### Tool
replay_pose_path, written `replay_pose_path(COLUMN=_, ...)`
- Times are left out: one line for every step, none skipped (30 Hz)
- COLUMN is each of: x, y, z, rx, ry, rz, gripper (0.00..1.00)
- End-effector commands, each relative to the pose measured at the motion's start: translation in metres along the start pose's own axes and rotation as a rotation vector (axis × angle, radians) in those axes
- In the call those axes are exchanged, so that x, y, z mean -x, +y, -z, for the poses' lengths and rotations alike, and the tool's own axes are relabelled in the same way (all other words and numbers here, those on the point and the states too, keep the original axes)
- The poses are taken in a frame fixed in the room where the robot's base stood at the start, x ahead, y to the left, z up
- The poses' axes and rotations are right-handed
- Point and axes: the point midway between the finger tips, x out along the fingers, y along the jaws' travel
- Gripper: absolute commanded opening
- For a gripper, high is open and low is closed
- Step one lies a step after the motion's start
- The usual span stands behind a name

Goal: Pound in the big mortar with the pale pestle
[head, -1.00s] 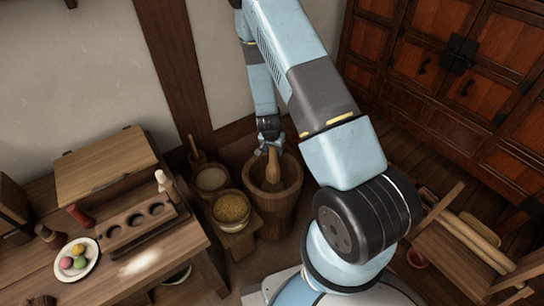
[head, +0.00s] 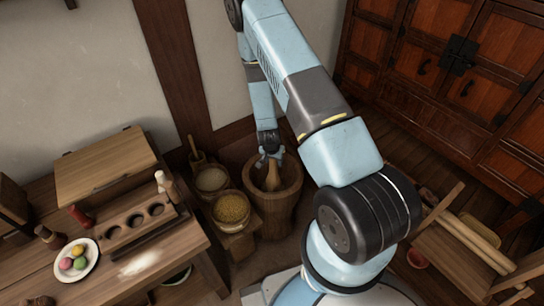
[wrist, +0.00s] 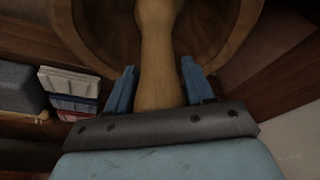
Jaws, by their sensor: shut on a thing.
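The big mortar (head: 274,214) is a deep round wooden tub on the floor by the wall. My gripper (head: 270,155) is just above its opening, shut on the pale pestle (head: 272,178). The pestle is smooth light-brown wood and stands roughly upright, its lower part down inside the mortar. In the wrist view the pestle (wrist: 155,50) runs up between the two blue fingers of my gripper (wrist: 160,88), and the mortar's wall (wrist: 235,40) curves around it. The pestle's lower end and the bottom of the mortar are hidden in the head view.
Left of the mortar, tubs of yellow grain (head: 231,207) and pale grain (head: 211,179) stand close by. A wooden table (head: 190,250) at left bears a rack (head: 135,222) and a plate of coloured balls (head: 74,262). A wooden frame (head: 450,262) is at right, a cabinet (head: 440,70) behind.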

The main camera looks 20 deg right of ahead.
Motion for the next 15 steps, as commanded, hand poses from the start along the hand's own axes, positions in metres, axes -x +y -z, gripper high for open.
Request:
replay_pose_path(x=-0.0006, y=-0.0004, z=0.0005, rx=0.000, ry=0.001, rz=0.001, gripper=0.10)
replay_pose_path(x=-0.0007, y=-0.0005, z=0.0005, rx=0.000, ry=0.002, rz=0.001, gripper=0.10)
replay_pose_path(x=-0.0008, y=-0.0006, z=0.0005, rx=0.000, ry=0.002, rz=0.001, gripper=0.10)
replay_pose_path(x=-0.0010, y=-0.0006, z=0.0004, rx=0.000, ry=0.002, rz=0.001, gripper=0.10)
replay_pose_path(x=-0.0013, y=-0.0006, z=0.0003, rx=0.000, ry=0.002, rz=0.001, gripper=0.10)
replay_pose_path(x=-0.0019, y=-0.0006, z=0.0002, rx=0.000, ry=0.002, rz=0.001, gripper=0.10)
replay_pose_path(x=-0.0024, y=-0.0006, z=0.0001, rx=0.000, ry=0.002, rz=0.001, gripper=0.10)
replay_pose_path(x=-0.0029, y=-0.0006, z=-0.0001, rx=0.000, ry=0.002, rz=0.001, gripper=0.10)
replay_pose_path(x=-0.0037, y=-0.0006, z=-0.0003, rx=0.000, ry=0.002, rz=0.001, gripper=0.10)
replay_pose_path(x=-0.0043, y=-0.0006, z=-0.0004, rx=0.000, ry=0.002, rz=0.001, gripper=0.10)
replay_pose_path(x=-0.0049, y=-0.0007, z=-0.0006, rx=0.000, ry=0.002, rz=0.001, gripper=0.10)
replay_pose_path(x=-0.0058, y=-0.0007, z=-0.0008, rx=0.000, ry=0.002, rz=0.001, gripper=0.10)
replay_pose_path(x=-0.0064, y=-0.0007, z=-0.0010, rx=0.000, ry=0.002, rz=0.001, gripper=0.10)
replay_pose_path(x=-0.0071, y=-0.0007, z=-0.0012, rx=0.000, ry=0.002, rz=0.001, gripper=0.10)
replay_pose_path(x=-0.0080, y=-0.0007, z=-0.0014, rx=0.000, ry=0.002, rz=0.001, gripper=0.10)
